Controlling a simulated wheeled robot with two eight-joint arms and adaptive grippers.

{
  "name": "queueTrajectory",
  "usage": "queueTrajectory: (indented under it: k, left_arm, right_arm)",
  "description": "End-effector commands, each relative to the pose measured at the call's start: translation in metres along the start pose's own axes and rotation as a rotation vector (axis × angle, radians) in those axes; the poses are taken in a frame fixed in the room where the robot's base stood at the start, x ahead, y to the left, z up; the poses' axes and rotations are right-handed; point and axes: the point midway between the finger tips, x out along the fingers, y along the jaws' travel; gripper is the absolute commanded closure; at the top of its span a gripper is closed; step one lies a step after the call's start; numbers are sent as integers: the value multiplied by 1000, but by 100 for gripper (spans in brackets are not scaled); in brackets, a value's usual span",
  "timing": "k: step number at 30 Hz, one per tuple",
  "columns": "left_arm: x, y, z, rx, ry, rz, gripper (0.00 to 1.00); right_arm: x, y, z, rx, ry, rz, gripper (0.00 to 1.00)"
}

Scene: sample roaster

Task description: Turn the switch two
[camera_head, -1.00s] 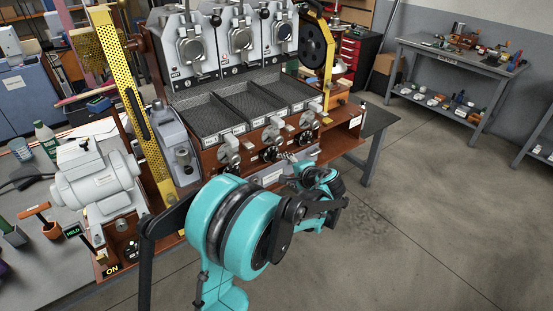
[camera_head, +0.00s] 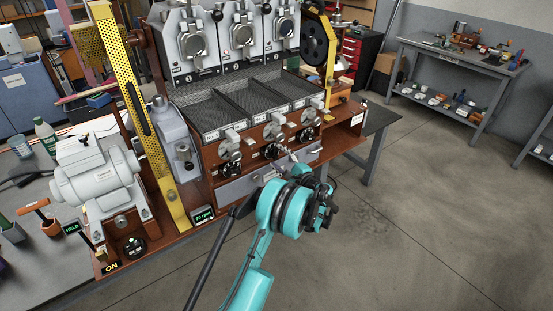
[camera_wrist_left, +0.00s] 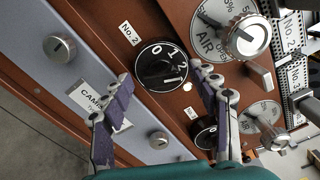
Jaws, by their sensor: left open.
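Switch two is a round black rotary knob (camera_wrist_left: 162,66) with white markings on the brown panel, beside a "No.2" label (camera_wrist_left: 129,33) in the left wrist view. It also shows in the head view as the middle black knob (camera_head: 272,151) of the lower row. My left gripper (camera_wrist_left: 160,78) is open, its fingertips spread to either side of the knob's lower part in the wrist view. I cannot tell whether they touch it. In the head view its fingers (camera_head: 284,158) are small beside the middle knob, partly hidden by my arm. My right gripper is not in view.
An air dial (camera_wrist_left: 230,28) sits beside the knob. Other black knobs (camera_head: 231,169) (camera_head: 307,134) flank it. A grey strip with a "CAM" label (camera_wrist_left: 88,95) runs along the panel below. Dark trays (camera_head: 205,113) lie above.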

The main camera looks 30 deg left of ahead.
Motion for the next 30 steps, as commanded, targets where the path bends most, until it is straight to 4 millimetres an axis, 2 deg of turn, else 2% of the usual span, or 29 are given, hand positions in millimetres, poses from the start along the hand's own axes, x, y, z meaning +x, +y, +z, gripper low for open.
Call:
queueTrajectory:
  k: [5,13,14,19,30]
  left_arm:
    - [15,0,0,0,1,0,40]
    - [17,0,0,-1,1,0,40]
    - [17,0,0,-1,1,0,45]
    - [17,0,0,-1,1,0,90]
    - [17,0,0,-36,1,1,90]
  right_arm:
    - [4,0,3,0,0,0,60]
    - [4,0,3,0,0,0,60]
    - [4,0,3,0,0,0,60]
    - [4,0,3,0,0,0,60]
    - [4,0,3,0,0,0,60]
